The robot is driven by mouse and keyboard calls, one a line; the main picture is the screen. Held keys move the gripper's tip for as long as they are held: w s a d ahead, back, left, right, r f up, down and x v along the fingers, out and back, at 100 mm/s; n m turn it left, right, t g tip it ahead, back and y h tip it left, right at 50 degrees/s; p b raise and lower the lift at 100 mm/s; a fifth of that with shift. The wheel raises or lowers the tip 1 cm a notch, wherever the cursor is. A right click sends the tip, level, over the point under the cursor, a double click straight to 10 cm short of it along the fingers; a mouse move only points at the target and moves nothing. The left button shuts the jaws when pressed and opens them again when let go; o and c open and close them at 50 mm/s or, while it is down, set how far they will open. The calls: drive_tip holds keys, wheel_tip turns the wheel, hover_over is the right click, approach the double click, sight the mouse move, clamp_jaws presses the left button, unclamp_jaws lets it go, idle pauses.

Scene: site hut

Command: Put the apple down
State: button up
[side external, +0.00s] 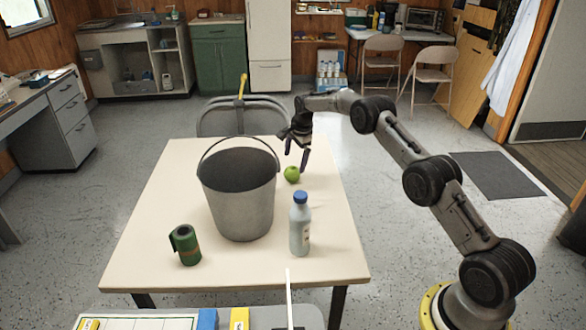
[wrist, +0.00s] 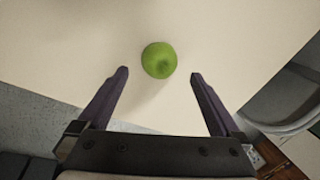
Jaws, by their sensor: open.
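A green apple (side external: 292,174) rests on the cream table to the right of the grey bucket. In the wrist view the apple (wrist: 159,60) lies just beyond the fingertips, centred between them and touching neither. My gripper (side external: 297,162) points down over the table close to the apple. It is open and empty, with its two fingers (wrist: 159,74) spread wide in the wrist view.
A grey metal bucket (side external: 238,202) stands left of the apple. The table (side external: 150,215) is otherwise clear. A folding chair (side external: 225,118) is behind it.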

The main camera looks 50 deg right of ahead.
drive_tip(key=s+a+r+n, duration=0.2)
drive_tip(key=s+a+r, duration=0.15)
drive_tip(key=r, duration=0.55)
drive_tip(key=s+a+r+n, duration=0.2)
drive_tip(key=s+a+r, duration=0.15)
drive_tip(key=r, duration=0.55)
drive_tip(key=s+a+r+n+t, duration=0.1)
drive_tip(key=s+a+r+n, duration=0.5)
drive_tip(key=s+a+r, duration=0.4)
drive_tip(key=s+a+r+n+t, duration=0.1)
drive_tip(key=s+a+n, duration=0.1)
drive_tip(key=s, duration=0.6)
drive_tip(key=s+a+r+n, duration=0.1)
drive_tip(key=s+a+n, duration=0.15)
drive_tip(key=s, duration=0.55)
drive_tip(key=s+a+f+n, duration=0.1)
drive_tip(key=s+f+n, duration=0.2)
drive_tip(key=s, duration=0.4)
drive_tip(key=s+a+f+n, duration=0.1)
drive_tip(key=s+f+n, duration=0.2)
drive_tip(key=s, duration=0.4)
drive_tip(key=shift+s+a+t+y, duration=0.2)
drive_tip(key=shift+a+t+y, duration=0.1)
drive_tip(key=shift+t, duration=0.1)
